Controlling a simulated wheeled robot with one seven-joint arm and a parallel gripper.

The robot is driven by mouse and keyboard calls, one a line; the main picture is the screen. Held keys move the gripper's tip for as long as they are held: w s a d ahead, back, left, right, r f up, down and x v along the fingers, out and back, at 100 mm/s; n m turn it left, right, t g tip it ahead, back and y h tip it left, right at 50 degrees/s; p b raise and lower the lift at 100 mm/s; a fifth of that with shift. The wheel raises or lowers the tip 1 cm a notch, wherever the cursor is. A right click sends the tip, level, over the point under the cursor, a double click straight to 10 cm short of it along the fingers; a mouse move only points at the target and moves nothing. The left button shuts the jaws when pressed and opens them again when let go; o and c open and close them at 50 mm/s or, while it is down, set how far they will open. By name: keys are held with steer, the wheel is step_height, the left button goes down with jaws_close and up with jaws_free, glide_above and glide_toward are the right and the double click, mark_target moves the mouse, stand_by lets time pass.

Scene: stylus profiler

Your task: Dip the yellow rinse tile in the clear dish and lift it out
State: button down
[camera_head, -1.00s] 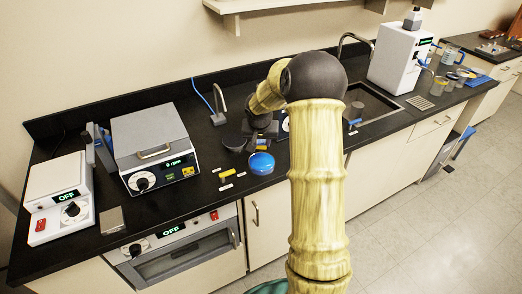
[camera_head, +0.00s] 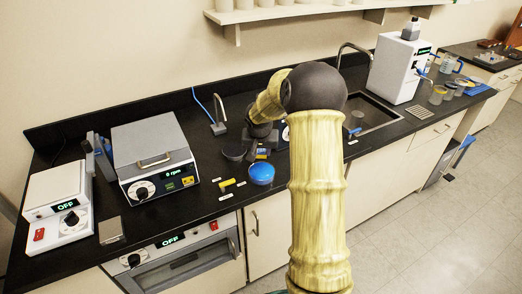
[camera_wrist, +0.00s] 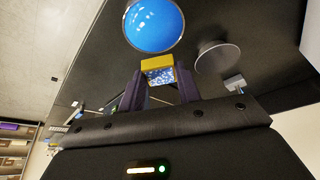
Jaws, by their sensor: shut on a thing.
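My gripper (camera_wrist: 159,76) is shut on a small block with a yellow band and a speckled blue-white face, the yellow tile (camera_wrist: 157,63). The tile sits between the two dark fingertips. A bright blue round dish (camera_wrist: 153,25) lies just beyond it, and a grey dish (camera_wrist: 217,57) is to the right; the tile appears apart from both. In the head view my gripper (camera_head: 262,152) is low over the counter, behind the blue dish (camera_head: 262,174) and right of the dark grey dish (camera_head: 233,152). I cannot tell the tile's exact height.
Another yellow piece (camera_head: 227,183) lies on the black counter among small white labels, left of the blue dish. A grey-lidded device (camera_head: 152,150) stands further left. A tap (camera_head: 217,120) is behind, and a sink (camera_head: 372,112) is to the right.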

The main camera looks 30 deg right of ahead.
mark_target(261, 154)
stand_by(0.3)
steer(key=shift+r+p, duration=2.9)
steer(key=shift+r, duration=0.95)
steer(key=shift+f, duration=0.1)
